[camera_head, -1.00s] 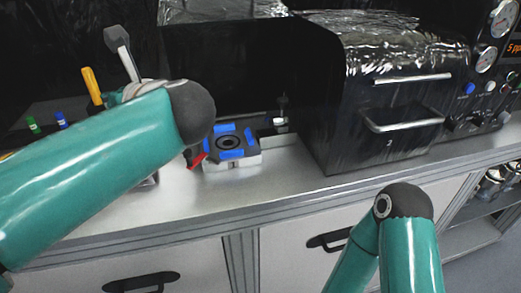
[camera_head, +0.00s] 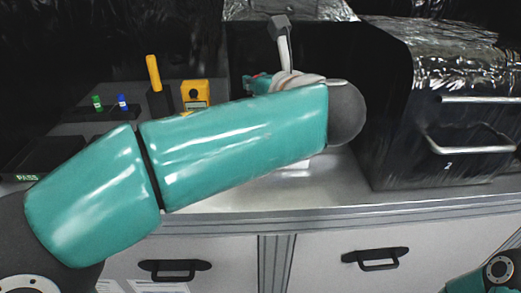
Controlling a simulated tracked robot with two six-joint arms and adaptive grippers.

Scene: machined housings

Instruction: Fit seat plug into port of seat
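My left arm (camera_head: 235,140) lies across the middle of the view, above the bench. Its gripper is hidden behind my own arm links, so I cannot see its fingers or anything held. The seat is almost wholly covered by this arm; only a pale lower edge (camera_head: 300,168) of what looks like its block shows below the arm. The port is hidden. I cannot pick out the seat plug. My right arm (camera_head: 490,272) shows only as a small piece in the lower right corner, and its gripper is out of view.
A black oven-like box (camera_head: 440,150) with metal handles stands on the right. At the back left are a yellow-handled tool (camera_head: 154,75), a yellow meter (camera_head: 196,95), and small green (camera_head: 97,102) and blue (camera_head: 122,102) pieces. The bench front (camera_head: 345,195) is clear.

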